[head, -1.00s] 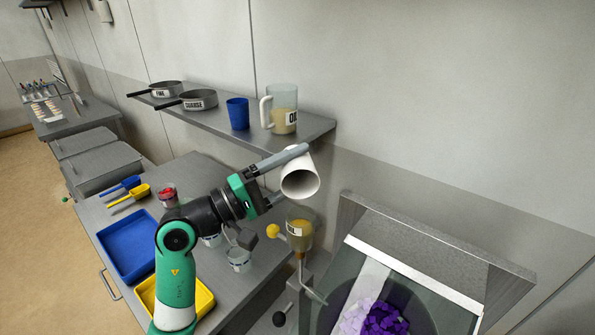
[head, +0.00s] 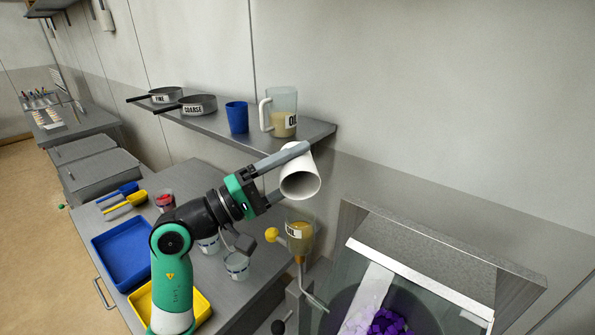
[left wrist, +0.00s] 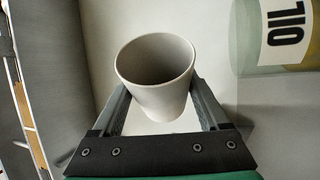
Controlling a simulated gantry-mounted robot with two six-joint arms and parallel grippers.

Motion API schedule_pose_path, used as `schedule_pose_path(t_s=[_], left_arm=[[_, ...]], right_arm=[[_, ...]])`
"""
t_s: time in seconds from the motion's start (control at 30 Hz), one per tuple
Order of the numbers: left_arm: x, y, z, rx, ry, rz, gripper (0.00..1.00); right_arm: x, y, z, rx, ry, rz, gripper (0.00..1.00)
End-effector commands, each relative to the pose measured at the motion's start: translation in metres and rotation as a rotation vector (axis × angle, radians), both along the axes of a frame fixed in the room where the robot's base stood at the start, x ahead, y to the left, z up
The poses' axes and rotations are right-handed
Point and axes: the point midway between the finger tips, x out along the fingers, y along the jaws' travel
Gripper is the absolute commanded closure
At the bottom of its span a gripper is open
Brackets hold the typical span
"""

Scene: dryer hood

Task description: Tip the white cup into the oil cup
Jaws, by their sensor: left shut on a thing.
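My left gripper (head: 283,176) is shut on the white cup (head: 301,172), its fingers on either side of it. The cup is tipped well over in the head view, its mouth facing down and toward the camera. In the left wrist view the cup (left wrist: 158,95) sits between the fingers and its grey inside shows; I see no liquid there. The oil cup (head: 299,238), a clear cup with amber liquid and a label, stands below the white cup, apart from it, beside a yellow knob (head: 271,235). My right gripper is not in view.
A shelf (head: 205,125) behind holds two pans, a blue cup (head: 237,117) and a jug marked OIL (head: 284,112). Blue (head: 120,262) and yellow trays and small cups are on the counter.

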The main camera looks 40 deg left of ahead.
Motion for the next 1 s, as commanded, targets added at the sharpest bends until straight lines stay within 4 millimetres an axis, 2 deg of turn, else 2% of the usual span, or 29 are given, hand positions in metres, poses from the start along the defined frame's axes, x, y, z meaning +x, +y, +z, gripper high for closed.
schedule_pose_path(t_s=[1.0], left_arm=[[-0.003, -0.004, 0.003, 0.101, -0.082, 0.0, 0.85]], right_arm=[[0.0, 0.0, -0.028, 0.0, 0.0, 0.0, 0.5]])
